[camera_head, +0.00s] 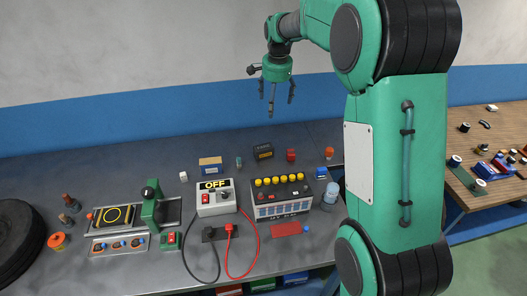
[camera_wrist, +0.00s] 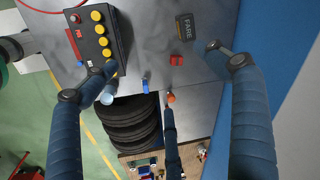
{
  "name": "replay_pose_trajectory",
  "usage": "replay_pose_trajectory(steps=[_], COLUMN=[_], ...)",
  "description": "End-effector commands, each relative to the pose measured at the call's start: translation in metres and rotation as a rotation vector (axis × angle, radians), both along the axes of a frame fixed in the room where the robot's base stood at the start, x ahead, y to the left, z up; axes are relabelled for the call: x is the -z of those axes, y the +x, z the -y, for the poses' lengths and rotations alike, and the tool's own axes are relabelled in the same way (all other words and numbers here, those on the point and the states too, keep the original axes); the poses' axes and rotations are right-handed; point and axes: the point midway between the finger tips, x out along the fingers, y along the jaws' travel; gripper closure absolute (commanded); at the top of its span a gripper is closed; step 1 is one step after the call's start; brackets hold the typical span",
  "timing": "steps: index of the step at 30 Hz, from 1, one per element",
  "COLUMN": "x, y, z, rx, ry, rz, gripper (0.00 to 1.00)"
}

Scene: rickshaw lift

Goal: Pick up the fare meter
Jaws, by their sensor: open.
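The fare meter (camera_head: 263,151) is a small dark box at the back of the grey workbench, just behind the yellow-capped battery. In the wrist view the fare meter (camera_wrist: 185,27) shows near the top, with "FARE" lettering on one face. My gripper (camera_head: 275,103) hangs in the air above the back of the bench, with its fingers pointing down. In the wrist view my gripper (camera_wrist: 162,75) has its three fingers spread wide, with nothing between them. The right finger's tip appears close beside the fare meter in that view. Contact is not visible.
A red block (camera_head: 291,155) stands just right of the fare meter, and a blue-and-tan box (camera_head: 210,164) to its left. The battery (camera_head: 281,196) and the "OFF" charger box (camera_head: 215,198) stand in front. An orange-topped item (camera_head: 329,153) is farther right. The blue-banded wall is behind.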

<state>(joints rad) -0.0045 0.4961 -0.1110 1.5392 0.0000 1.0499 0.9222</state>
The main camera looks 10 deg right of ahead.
Motion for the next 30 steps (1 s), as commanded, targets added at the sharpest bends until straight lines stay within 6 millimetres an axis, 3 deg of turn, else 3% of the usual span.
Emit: replay_pose_trajectory(steps=[6,15,30], x=[0.037,0.096,0.211], y=[0.044,0.094,0.154], z=[-0.001,-0.001,-0.003], rx=[0.086,0.206,0.406], ry=[0.013,0.026,0.038], rz=[-0.033,-0.077,-0.146], gripper=[0.14,0.14,0.14])
